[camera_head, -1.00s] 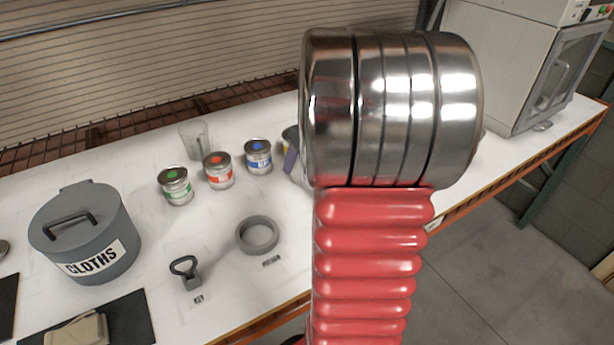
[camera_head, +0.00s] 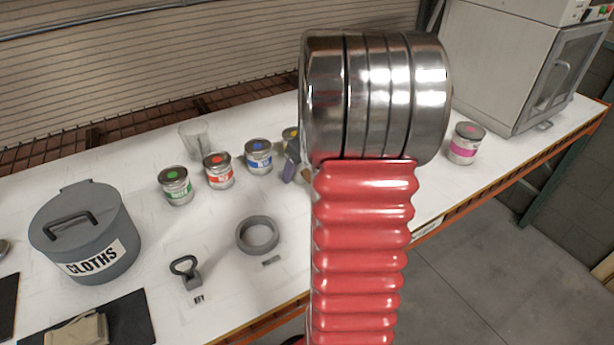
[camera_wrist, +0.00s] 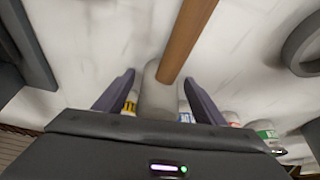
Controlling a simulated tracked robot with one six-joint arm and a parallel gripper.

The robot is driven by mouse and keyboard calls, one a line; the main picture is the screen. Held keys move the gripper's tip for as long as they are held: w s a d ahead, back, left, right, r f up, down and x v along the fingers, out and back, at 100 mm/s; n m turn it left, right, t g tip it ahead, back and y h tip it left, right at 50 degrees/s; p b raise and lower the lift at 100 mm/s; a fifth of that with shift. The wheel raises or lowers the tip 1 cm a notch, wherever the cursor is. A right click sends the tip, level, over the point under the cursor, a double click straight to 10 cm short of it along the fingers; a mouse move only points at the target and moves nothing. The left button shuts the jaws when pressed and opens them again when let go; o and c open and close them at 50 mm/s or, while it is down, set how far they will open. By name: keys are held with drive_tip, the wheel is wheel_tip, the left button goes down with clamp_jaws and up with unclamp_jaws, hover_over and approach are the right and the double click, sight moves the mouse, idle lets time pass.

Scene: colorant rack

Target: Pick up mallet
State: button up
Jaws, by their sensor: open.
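The mallet shows in the wrist view, with a pale grey head (camera_wrist: 157,97) and a brown wooden handle (camera_wrist: 189,38) running up to the top edge. My gripper (camera_wrist: 159,77) is open, with one dark finger on each side of the mallet head. I cannot tell whether either finger touches it.
Green (camera_head: 175,186), red (camera_head: 218,171) and blue (camera_head: 258,157) label cans stand left of my arm, near a grey ring (camera_head: 257,235) and a handled tool (camera_head: 186,272). A pink-label can (camera_head: 466,144) stands right. A cloths bin (camera_head: 85,233) is far left.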

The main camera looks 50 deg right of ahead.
drive_tip(key=shift+c, duration=0.6)
drive_tip(key=c, duration=1.1)
drive_tip(key=shift+r, duration=0.15)
drive_tip(key=shift+c, duration=0.2)
wheel_tip(320, 180, up, 10)
drive_tip(key=shift+f, duration=0.1)
